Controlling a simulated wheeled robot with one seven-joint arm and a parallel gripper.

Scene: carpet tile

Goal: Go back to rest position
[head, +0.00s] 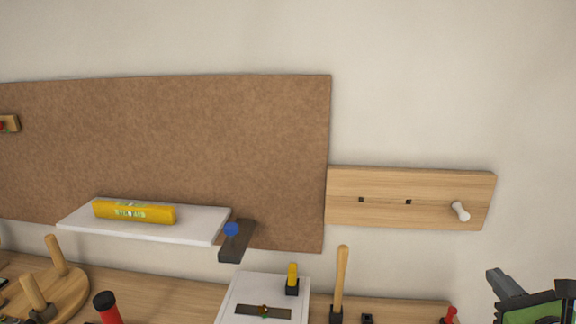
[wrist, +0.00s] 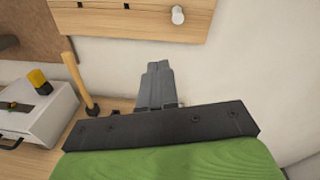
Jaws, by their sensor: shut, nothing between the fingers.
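My gripper (head: 503,282) is at the lower right of the head view, partly cut off by the frame edge. In the wrist view my gripper (wrist: 157,68) points at the wall, with its grey fingers together and nothing between them. It is in front of and below the wooden wall board (head: 345,212), to the right of the mallet-like wooden handle (head: 341,275). The board has a white peg (head: 460,211) at its right end, which also shows above the fingers in the wrist view (wrist: 178,15). The gripper appears apart from everything.
A white shelf (head: 200,228) holds a yellow box (head: 134,212). A dark bracket with a blue knob (head: 231,229) sticks out beside it. On the bench stand a white box (head: 236,292), a wooden peg stand (head: 72,287), and a red cylinder with a black cap (head: 107,308).

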